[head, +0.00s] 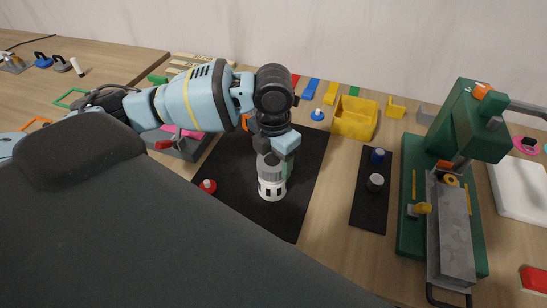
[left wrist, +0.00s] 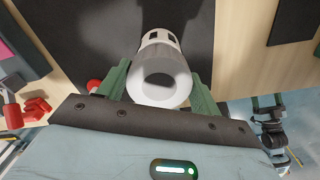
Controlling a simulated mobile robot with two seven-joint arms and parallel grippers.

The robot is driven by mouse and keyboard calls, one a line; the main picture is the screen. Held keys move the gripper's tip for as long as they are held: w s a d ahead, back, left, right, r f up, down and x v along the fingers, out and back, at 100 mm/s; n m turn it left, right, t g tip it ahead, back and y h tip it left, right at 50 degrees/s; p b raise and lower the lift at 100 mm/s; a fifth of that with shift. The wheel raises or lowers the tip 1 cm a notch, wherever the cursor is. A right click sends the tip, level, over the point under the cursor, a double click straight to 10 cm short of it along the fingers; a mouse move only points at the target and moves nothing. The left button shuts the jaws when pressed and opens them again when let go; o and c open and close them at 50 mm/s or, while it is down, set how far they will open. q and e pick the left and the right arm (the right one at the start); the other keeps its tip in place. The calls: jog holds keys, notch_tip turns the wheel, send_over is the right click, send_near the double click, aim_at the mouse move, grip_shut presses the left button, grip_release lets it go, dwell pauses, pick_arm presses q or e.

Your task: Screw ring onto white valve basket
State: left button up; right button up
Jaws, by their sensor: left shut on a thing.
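The white valve basket (head: 271,189) stands upright on the black mat, with dark slots around its side. A grey ring (head: 268,166) sits above it, in line with it; I cannot tell whether the threads are engaged. My left gripper (head: 276,164) points down from above and is shut on the ring. In the left wrist view, the green fingers (left wrist: 161,82) are on both sides of the ring (left wrist: 160,76), whose round opening faces the camera. The slotted white basket (left wrist: 158,38) shows beyond it. My right gripper is not in view.
The black mat (head: 310,160) has a red piece (head: 208,186) at left. A yellow bin (head: 355,117) stands behind. At right, a dark strip (head: 371,210) holds small blue and white parts, beside a green press (head: 412,225). Bare wood lies between mat and strip.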

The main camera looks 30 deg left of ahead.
aim_at(274, 159)
pick_arm(q)
jog(key=shift+f, duration=0.25)
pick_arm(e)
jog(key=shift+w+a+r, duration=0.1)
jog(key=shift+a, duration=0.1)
pick_arm(q)
jog(key=shift+f, duration=0.25)
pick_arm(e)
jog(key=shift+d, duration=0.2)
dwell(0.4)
pick_arm(q)
jog(key=shift+f, duration=0.1)
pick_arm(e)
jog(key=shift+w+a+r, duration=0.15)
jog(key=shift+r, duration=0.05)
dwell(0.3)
pick_arm(q)
jog(key=o, duration=1)
jog(key=shift+o, duration=0.2)
jog(key=shift+r+p, duration=0.75)
jog(key=shift+r, duration=2.75)
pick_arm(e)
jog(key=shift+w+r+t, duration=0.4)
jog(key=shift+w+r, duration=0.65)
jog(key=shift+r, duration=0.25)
